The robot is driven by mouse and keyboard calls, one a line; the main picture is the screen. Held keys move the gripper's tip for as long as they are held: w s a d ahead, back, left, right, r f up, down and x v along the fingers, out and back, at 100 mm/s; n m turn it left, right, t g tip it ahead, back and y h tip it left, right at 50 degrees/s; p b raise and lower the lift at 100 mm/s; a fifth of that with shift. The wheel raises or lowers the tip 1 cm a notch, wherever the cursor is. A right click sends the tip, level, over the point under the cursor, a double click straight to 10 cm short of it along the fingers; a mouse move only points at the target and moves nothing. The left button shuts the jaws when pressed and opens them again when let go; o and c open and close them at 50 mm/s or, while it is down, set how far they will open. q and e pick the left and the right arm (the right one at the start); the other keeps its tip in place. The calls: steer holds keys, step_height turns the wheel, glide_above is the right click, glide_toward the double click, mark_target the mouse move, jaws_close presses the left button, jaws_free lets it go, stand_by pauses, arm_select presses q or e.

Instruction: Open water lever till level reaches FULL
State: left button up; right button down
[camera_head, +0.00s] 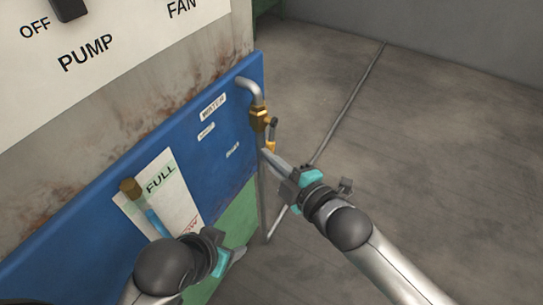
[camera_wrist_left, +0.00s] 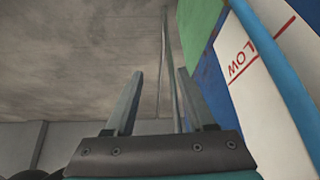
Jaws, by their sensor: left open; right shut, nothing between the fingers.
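My left gripper (camera_head: 234,258) is open and empty below the card. Its fingers (camera_wrist_left: 155,90) show in the left wrist view, left of the "LOW" mark (camera_wrist_left: 242,62).
A white panel (camera_head: 120,40) with "PUMP" and "FAN" labels and a dark knob (camera_head: 68,8) is above. A vertical pipe (camera_head: 262,200) runs down below the valve. The concrete floor (camera_head: 440,130) to the right is clear.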

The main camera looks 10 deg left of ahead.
arm_select(q)
steer(key=shift+s+a+f+g+y+p, duration=0.3)
steer(key=shift+s+a+f+g+p, duration=0.3)
steer(key=shift+g, duration=0.1)
arm_select(e)
steer(key=shift+w+d+f, duration=0.2)
steer(key=shift+w+f, duration=0.2)
steer(key=shift+w, duration=0.2)
arm_select(q)
steer(key=s+f+g+p, duration=0.2)
steer(key=f+p, duration=0.4)
steer(key=f, duration=0.6)
steer(key=shift+s+a, duration=0.25)
steer(key=shift+s, duration=0.45)
arm_select(e)
steer(key=v, duration=1.5)
steer(key=shift+d, duration=0.1)
